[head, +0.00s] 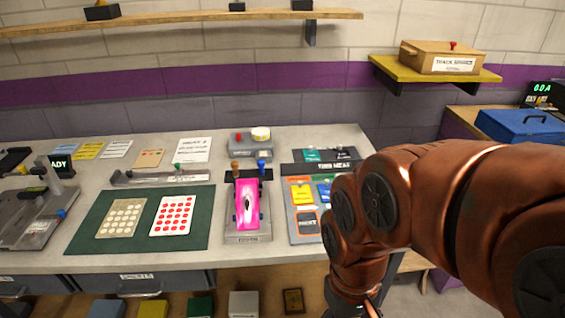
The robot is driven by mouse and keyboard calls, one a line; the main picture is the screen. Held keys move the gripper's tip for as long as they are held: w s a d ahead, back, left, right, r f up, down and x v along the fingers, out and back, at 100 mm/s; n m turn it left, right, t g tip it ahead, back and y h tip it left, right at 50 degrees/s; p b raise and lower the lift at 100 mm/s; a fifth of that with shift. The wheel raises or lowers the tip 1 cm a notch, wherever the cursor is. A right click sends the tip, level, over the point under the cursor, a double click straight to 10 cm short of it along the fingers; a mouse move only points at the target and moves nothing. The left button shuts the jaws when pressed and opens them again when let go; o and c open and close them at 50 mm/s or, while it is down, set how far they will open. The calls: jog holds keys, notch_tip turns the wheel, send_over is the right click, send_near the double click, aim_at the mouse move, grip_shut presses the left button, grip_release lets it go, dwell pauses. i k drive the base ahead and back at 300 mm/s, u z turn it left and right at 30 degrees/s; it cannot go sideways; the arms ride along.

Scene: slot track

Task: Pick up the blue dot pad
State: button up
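No pad with blue dots can be made out in the head view. On the dark green mat (142,243) lie two dotted sheets side by side: a beige card (122,218) with pale dots on the left and a white card (172,215) with red dots on the right. A small blue tile (324,190) sits in a grey tray (303,236) on the right, beside an orange and a yellow tile; my arm is close in front of it. My arm reaches down past the bench's right front, and my gripper's fingers are below the frame.
A pink slot car (248,203) sits on a grey stand between mat and tray. A grey fixture (38,210) stands at the left. Papers and a grey bar (160,178) lie behind the mat. Coloured boxes (152,308) stand below the bench. A blue case (520,125) is at right.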

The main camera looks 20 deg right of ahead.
aim_at(260, 162)
jog(key=u, duration=0.55)
jog(key=k, duration=1.25)
jog(key=u, duration=1.15)
jog(key=i, duration=1.75)
jog(key=z, duration=1.1)
jog(key=i, duration=0.65)
jog(key=z, duration=0.8)
